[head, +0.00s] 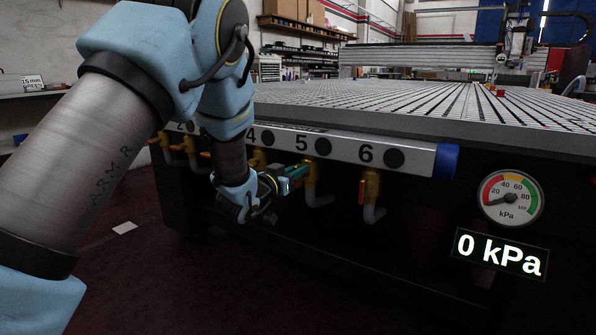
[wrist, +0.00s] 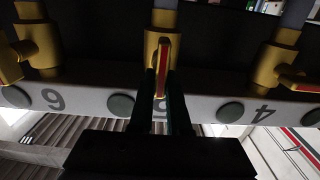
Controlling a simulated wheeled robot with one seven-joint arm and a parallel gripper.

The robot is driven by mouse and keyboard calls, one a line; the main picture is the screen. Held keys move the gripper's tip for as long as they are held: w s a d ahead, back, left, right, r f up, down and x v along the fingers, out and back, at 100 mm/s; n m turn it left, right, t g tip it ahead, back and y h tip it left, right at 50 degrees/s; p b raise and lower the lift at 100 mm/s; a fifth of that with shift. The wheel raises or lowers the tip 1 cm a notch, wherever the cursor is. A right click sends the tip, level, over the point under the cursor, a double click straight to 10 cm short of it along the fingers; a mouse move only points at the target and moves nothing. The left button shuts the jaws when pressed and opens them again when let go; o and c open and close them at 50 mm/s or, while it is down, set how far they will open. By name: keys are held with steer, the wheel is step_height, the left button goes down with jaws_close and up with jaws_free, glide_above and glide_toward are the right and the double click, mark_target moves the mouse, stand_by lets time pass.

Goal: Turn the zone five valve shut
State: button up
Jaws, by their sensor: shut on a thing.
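The zone five valve (head: 311,182) is a yellow brass body on a pipe below the number 5 on the table's front rail. In the wrist view its body (wrist: 152,42) is at top middle, and its red-edged handle (wrist: 163,62) lies between my dark fingers. There the handle appears in line with the pipe. My gripper (head: 296,172) reaches the valve from the left in the head view and is shut on the handle. The fingers (wrist: 164,100) hide part of the handle and most of the number 5 in the wrist view.
The zone six valve (head: 371,186) hangs to the right, and the zone four valve (head: 258,160) is close to my wrist on the left. In the wrist view, the zone four handle (wrist: 300,83) sticks out sideways. A pressure gauge (head: 511,198) reads 0 kPa. The slatted table (head: 420,100) is above.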

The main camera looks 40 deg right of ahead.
jaws_close()
steer(key=m+b, duration=0.2)
steer(key=m, duration=0.1)
steer(key=s+m+b, duration=0.1)
steer(key=m, duration=0.2)
steer(key=m+b, duration=0.2)
steer(key=m, duration=0.1)
steer(key=shift+s+d+f+b, duration=0.15)
steer(key=shift+f+b, duration=0.2)
steer(key=shift+f, duration=0.05)
steer(key=m+b, duration=0.1)
steer(key=m, duration=0.1)
steer(key=m+b, duration=0.2)
steer(key=shift+s+f+m, duration=0.2)
steer(key=shift+f+m, duration=0.1)
steer(key=shift+f, duration=0.05)
steer(key=shift+d+f+m+b, duration=0.1)
steer(key=shift+f+m+b, duration=0.05)
steer(key=shift+m+b, duration=0.8)
steer(key=shift+f+m+b, duration=0.1)
steer(key=shift+m+b, duration=0.45)
steer(key=shift+m, duration=0.7)
steer(key=o, duration=0.7)
jaws_free()
steer(key=shift+r, duration=0.1)
